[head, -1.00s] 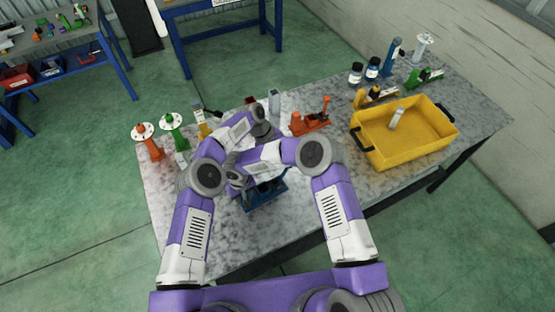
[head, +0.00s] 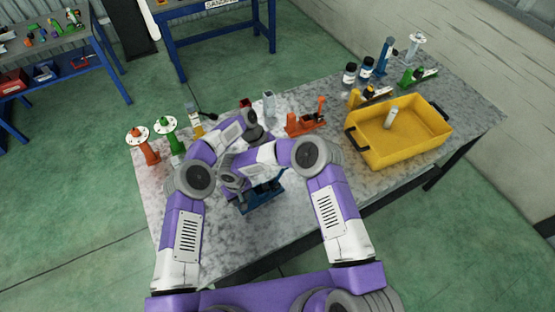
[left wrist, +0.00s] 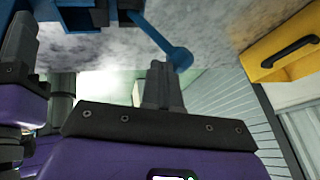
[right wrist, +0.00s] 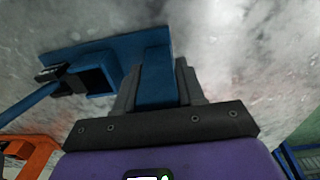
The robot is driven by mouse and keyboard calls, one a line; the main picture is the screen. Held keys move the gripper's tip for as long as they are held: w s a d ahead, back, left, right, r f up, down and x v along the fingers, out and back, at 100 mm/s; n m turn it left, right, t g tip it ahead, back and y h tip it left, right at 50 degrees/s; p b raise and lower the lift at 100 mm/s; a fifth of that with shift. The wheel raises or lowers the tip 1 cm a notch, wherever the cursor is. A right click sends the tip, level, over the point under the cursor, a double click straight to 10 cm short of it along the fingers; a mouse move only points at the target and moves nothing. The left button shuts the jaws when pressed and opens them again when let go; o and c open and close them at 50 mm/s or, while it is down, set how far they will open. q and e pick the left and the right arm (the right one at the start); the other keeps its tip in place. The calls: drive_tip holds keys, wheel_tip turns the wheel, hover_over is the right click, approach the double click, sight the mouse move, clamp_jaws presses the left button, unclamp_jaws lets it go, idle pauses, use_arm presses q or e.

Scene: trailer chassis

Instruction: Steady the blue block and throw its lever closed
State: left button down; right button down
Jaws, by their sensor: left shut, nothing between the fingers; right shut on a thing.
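The blue block (head: 262,198) lies on the grey table in the head view, partly hidden under my arms. In the right wrist view, my right gripper (right wrist: 158,80) is shut on an upright part of the blue block (right wrist: 155,62), one finger on each side. The blue lever (right wrist: 32,106) reaches out to the left from a dark pivot there. In the left wrist view, the lever (left wrist: 178,56) ends in a rounded tip. My left gripper (left wrist: 157,72) is shut and empty right beside that tip; I cannot tell whether they touch.
An orange lever clamp (head: 305,122) stands behind the blue block. A yellow tray (head: 400,150) with a small pale item is at the right. Orange (head: 148,150) and green (head: 170,138) valve-like pieces stand at the left. The table's front edge is clear.

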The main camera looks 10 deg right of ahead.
use_arm(q)
drive_tip(key=shift+a, duration=0.15)
drive_tip(key=v, duration=1.2)
idle(0.3)
